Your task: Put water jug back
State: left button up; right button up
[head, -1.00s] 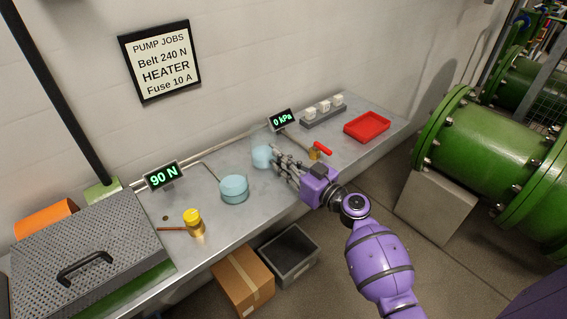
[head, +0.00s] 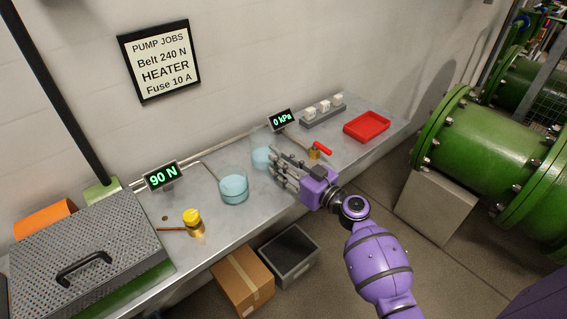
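Two light-blue round vessels stand on the grey metal bench (head: 215,222). The smaller one (head: 261,157) is at the back, near the wall; the larger one (head: 233,189) stands in front of it to the left. I cannot tell for sure which is the water jug. My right gripper (head: 275,168) is purple with grey fingers. It is over the bench just right of the smaller vessel, fingers spread and pointing left, with nothing seen between them. The fingers partly overlap the smaller vessel's right side. My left gripper is not in view.
A brass valve with a red lever (head: 320,150) is close right of my gripper. A red tray (head: 367,126) and a rack of white blocks (head: 323,112) are further right. A yellow-topped brass piece (head: 193,222) and a perforated case lid (head: 85,245) are left.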

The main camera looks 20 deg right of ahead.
pick_arm(q)
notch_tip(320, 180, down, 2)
jog(key=b, duration=0.3)
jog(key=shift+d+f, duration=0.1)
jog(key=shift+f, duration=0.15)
pick_arm(e)
jog(key=v, duration=1.2)
jog(key=shift+r, duration=0.1)
jog(key=s+a+f+m+g+h, duration=0.3)
jog(key=s+f+g+h, duration=0.15)
jog(key=s+f, duration=1.4)
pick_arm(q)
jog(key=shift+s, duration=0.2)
pick_arm(e)
jog(key=s+a+f+g+h, duration=0.1)
jog(key=s+f, duration=0.2)
jog(key=s, duration=0.4)
jog(key=s+a+f+m+g+h, duration=0.1)
jog(key=s+f+g, duration=0.1)
jog(key=s, duration=0.4)
jog(key=s+a+f+g+h, duration=0.1)
jog(key=s+f, duration=0.2)
jog(key=s, duration=0.4)
jog(key=shift+s+f, duration=0.3)
jog(key=shift+s, duration=0.05)
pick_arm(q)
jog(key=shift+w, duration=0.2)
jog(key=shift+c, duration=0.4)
pick_arm(e)
jog(key=shift+g, duration=0.25)
